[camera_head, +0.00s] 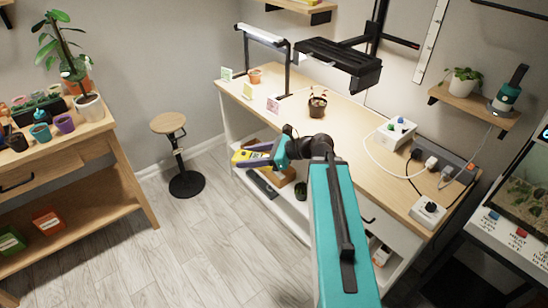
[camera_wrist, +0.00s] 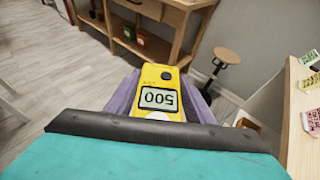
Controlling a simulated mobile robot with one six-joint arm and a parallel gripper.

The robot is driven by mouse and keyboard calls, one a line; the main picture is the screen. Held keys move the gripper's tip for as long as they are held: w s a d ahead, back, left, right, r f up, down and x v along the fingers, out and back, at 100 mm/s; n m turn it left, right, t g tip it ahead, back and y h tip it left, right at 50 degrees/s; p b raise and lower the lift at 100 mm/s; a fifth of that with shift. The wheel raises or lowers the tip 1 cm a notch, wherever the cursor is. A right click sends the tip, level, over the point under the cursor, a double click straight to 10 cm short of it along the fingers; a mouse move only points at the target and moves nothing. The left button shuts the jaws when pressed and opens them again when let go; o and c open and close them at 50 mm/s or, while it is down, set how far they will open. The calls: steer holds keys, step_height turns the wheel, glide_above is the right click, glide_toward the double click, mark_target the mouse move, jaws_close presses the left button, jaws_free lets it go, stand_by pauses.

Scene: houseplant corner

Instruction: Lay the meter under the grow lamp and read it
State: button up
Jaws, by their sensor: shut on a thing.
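A yellow meter (camera_head: 243,158) is held in the purple fingers of my gripper (camera_head: 262,156), in front of the workbench's open lower shelf and below the worktop edge. In the wrist view the meter (camera_wrist: 150,112) sits between both fingers. Its display faces the camera, and the digits look like 500. A lamp with a lit white bar (camera_head: 264,33) stands on a black frame at the back left of the worktop. A wide black lamp head (camera_head: 340,64) hangs over the middle of the bench, its underside hidden. Which one is the grow lamp, I cannot tell.
The wooden worktop (camera_head: 345,125) has bare room along its front. On it stand small cards (camera_head: 272,105), an orange pot (camera_head: 255,76), a decorated plant pot (camera_head: 317,103) and a white box (camera_head: 396,133) with cables. A stool (camera_head: 168,123) stands left.

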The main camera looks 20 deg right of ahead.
steer(key=w+a+r, duration=0.1)
steer(key=a, duration=0.6)
steer(key=shift+w+a+n+g+y, duration=0.15)
steer(key=shift+w+n+g+y, duration=0.15)
steer(key=shift+w+n+y, duration=0.1)
steer(key=shift+s, duration=0.1)
